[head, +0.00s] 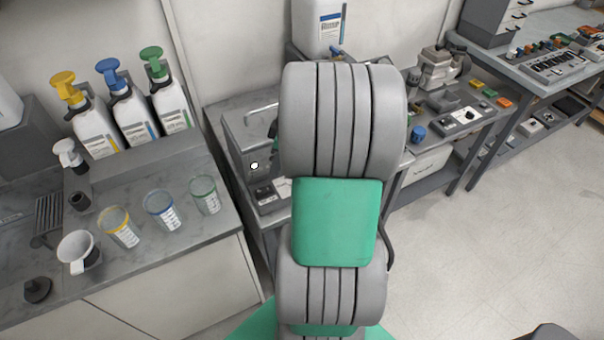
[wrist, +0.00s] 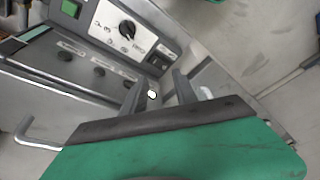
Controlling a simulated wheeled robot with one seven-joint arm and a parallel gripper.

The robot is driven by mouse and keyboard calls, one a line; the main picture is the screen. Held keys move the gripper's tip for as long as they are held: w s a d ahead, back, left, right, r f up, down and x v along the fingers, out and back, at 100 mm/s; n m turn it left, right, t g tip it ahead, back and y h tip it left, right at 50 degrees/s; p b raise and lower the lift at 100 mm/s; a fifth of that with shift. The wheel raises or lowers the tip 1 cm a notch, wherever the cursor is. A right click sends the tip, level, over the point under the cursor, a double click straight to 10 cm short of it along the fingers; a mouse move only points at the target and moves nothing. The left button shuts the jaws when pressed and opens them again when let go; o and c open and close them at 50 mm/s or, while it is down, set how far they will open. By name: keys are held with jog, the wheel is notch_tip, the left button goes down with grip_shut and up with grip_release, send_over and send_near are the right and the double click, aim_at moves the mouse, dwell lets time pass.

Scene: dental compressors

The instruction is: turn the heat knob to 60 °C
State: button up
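In the wrist view, a black round knob (wrist: 127,29) with a light pointer mark sits on a white panel of a grey machine (wrist: 45,75). Marks surround the knob, but they are too small to read, so I cannot tell its setting. My gripper (wrist: 160,92) is open and empty. Its two dark fingers stand apart, below the knob in the picture and not touching it. In the head view, my arm covers most of the gripper and I cannot make out the knob. The grey machine (head: 236,135) shows left of my arm.
A green display (wrist: 70,8) and a black rocker switch (wrist: 159,58) flank the knob. A metal handle (wrist: 38,134) sticks out at lower left. The left counter (head: 190,245) holds pump bottles and measuring cups (head: 160,208). Open floor (head: 480,230) lies at right.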

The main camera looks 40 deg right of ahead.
jog(key=s+d+f+n+y, duration=0.15)
jog(key=s+d+f, duration=0.25)
jog(key=d, duration=0.5)
jog(key=shift+n+t+h, duration=0.25)
jog(key=shift+t+h, duration=0.05)
jog(key=shift+h, duration=0.05)
jog(key=x, duration=0.2)
jog(key=p+x, duration=0.1)
jog(key=x, duration=0.4)
jog(key=shift+w+a+f+p, duration=0.2)
jog(key=shift+w+a+p, duration=0.15)
grip_shut()
